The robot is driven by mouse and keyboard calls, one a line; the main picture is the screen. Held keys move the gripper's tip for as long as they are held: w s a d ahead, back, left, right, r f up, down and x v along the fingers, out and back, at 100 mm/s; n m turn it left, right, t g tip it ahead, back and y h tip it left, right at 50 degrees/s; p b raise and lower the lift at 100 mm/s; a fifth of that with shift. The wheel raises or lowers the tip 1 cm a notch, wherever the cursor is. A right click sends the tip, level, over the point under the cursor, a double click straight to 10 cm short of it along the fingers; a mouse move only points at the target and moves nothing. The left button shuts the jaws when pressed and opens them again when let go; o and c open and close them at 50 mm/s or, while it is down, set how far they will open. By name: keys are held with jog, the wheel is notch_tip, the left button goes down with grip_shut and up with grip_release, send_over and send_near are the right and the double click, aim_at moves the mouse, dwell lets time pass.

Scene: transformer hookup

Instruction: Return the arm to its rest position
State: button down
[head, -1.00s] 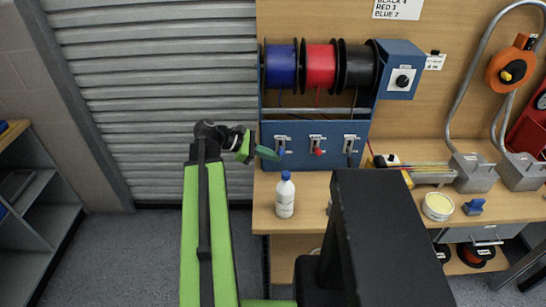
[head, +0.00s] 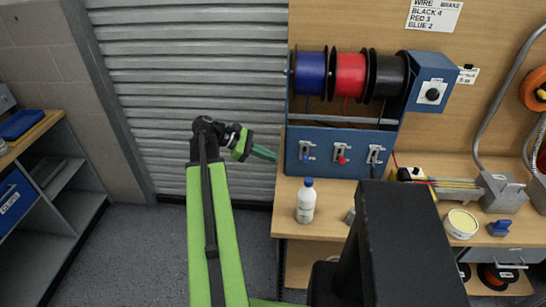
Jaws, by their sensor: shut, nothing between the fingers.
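My green arm reaches up the left-middle of the head view. My gripper (head: 264,153) is at its end, pointing right, just left of the blue wire rack (head: 330,150). Its teal fingers are together with nothing held. The fingertips look close to the rack's left edge; whether they touch it I cannot tell.
A white bottle with a blue cap (head: 306,203) stands on the wooden bench (head: 290,228). Blue, red and black wire spools (head: 350,74) sit on the rack. A grey shutter (head: 190,60) is behind my arm. A shelf unit (head: 60,180) stands at left, with open floor between.

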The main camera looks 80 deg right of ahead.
dwell(0.3)
jog(key=w+a+f+n+t+h, duration=0.1)
jog(key=w+a+n+h, duration=0.2)
jog(key=w, duration=0.9)
jog(key=w+a+n+t+h, duration=0.15)
jog(key=w+a, duration=0.25)
jog(key=w, duration=0.8)
jog(key=w+a+f+n+t, duration=0.2)
jog(key=w+a, duration=0.6)
jog(key=w+a+f+n+t, duration=0.2)
jog(key=w+a, duration=0.5)
jog(key=w, duration=0.1)
jog(key=w+a+f+m+t+y, duration=0.1)
jog(key=w+a+f+m+y, duration=0.1)
jog(key=a, duration=1)
jog(key=w+a+f+m+t+y, duration=0.2)
jog(key=w+a+m, duration=0.1)
jog(key=a, duration=1)
jog(key=w+a+f+m+t+y, duration=0.2)
jog(key=w+a, duration=0.3)
jog(key=a, duration=0.7)
jog(key=shift+a+f+m, duration=0.35)
jog(key=shift+a+m, duration=0.05)
jog(key=shift+m, duration=0.05)
